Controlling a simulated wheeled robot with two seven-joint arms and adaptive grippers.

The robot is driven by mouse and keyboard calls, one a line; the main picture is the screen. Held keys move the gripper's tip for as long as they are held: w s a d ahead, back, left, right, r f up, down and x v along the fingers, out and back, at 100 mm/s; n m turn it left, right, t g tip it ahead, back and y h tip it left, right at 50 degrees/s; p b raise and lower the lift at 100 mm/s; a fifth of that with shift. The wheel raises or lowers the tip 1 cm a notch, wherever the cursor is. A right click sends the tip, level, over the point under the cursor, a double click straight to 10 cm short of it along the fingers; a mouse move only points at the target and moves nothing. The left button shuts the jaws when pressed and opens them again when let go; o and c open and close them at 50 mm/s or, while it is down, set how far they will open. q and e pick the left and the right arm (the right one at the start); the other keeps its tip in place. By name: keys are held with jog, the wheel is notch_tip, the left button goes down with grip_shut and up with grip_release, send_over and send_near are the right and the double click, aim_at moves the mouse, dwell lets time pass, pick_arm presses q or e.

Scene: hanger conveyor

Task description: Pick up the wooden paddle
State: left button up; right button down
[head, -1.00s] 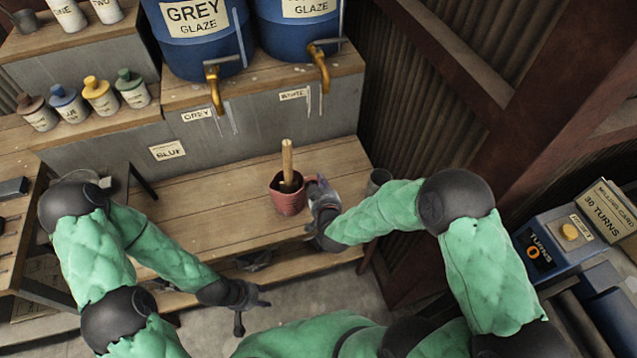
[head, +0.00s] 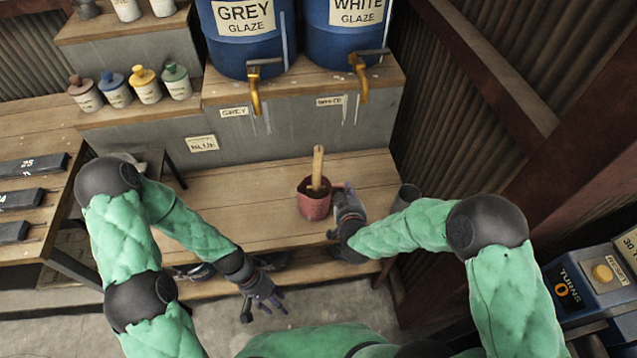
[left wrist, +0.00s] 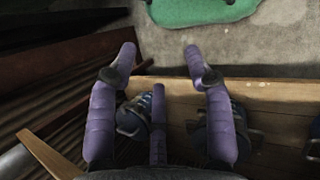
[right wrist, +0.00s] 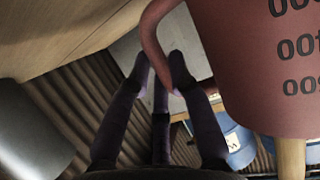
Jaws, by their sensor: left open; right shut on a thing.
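The wooden paddle (head: 318,165) stands upright, slightly tilted, in a red jug (head: 313,205) on the lower wooden bench. Its lower part is hidden inside the jug. My right gripper (head: 340,192) is at the jug's right side, shut on its handle. The right wrist view shows the gripper's fingers (right wrist: 160,66) around the jug's curved handle, with the jug (right wrist: 255,60) at upper right and part of the paddle (right wrist: 291,160) below it. My left gripper (head: 262,298) is open and empty, low in front of the bench and apart from the jug; its spread fingers (left wrist: 160,55) show in the left wrist view.
Blue glaze barrels (head: 240,40) with brass taps stand on the step behind the bench (head: 250,215). A grey cup (head: 407,195) is right of my right gripper. Several small bottles (head: 147,85) stand at left. A turns counter (head: 570,290) is at right. The bench left of the jug is clear.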

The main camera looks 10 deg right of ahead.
pick_arm(q)
notch_tip(320, 180, up, 4)
jog(key=g, duration=0.3)
notch_tip(320, 180, up, 41)
jog(key=m+t+y, duration=0.5)
jog(key=m+t, duration=0.2)
jog(key=m, duration=1.6)
send_over(322, 150)
jog(key=shift+a, duration=0.1)
notch_tip(322, 150, down, 6)
jog(key=shift+w+a+f, duration=0.1)
jog(key=shift+w+f, duration=0.1)
jog(key=shift+f, duration=1.2)
jog(key=shift+w+f, duration=0.15)
jog(key=shift+f, duration=1.2)
grip_shut()
